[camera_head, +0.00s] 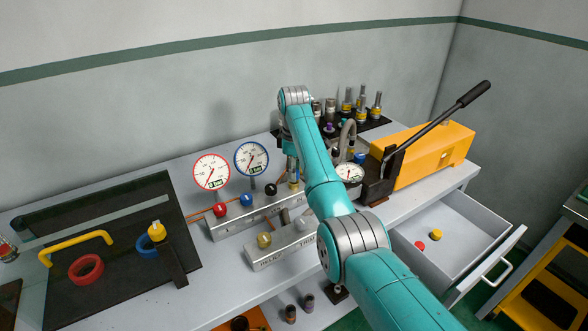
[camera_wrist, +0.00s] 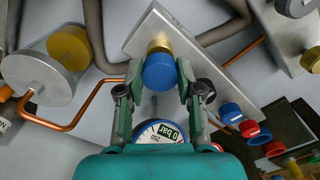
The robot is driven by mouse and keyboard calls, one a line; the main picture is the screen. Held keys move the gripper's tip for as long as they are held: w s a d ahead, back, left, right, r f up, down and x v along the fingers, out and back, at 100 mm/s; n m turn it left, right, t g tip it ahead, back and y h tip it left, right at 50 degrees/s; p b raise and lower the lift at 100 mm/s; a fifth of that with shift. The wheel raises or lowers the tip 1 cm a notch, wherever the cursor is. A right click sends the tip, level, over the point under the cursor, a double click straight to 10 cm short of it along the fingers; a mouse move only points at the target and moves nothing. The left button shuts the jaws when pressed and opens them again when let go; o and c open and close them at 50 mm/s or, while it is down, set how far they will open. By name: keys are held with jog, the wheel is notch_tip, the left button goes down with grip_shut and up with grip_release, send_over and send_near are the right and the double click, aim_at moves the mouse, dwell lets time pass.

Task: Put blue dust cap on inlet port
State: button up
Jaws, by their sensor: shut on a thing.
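In the wrist view, a blue dust cap (camera_wrist: 159,74) sits between the two fingertips of my gripper (camera_wrist: 160,84), which is shut on it. A brass-coloured port (camera_wrist: 159,46) on a grey metal block (camera_wrist: 190,38) shows right behind the cap and roughly in line with it. I cannot tell whether the cap touches the port or is seated on it. In the head view, my gripper is mostly hidden behind my arm, above the manifold block (camera_head: 233,226), and the held cap cannot be made out.
A blue-rimmed gauge (camera_wrist: 158,130) stands close to my gripper. Copper pipes (camera_wrist: 68,125) run nearby. In the head view, an orange pump (camera_head: 440,155) with a long lever stands at right. An open drawer (camera_head: 462,225) holds a red cap (camera_head: 420,246) and a yellow cap (camera_head: 436,236).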

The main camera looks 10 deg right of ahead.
jog(key=shift+f, duration=0.8)
jog(key=o, duration=1)
jog(key=shift+r, duration=3.75)
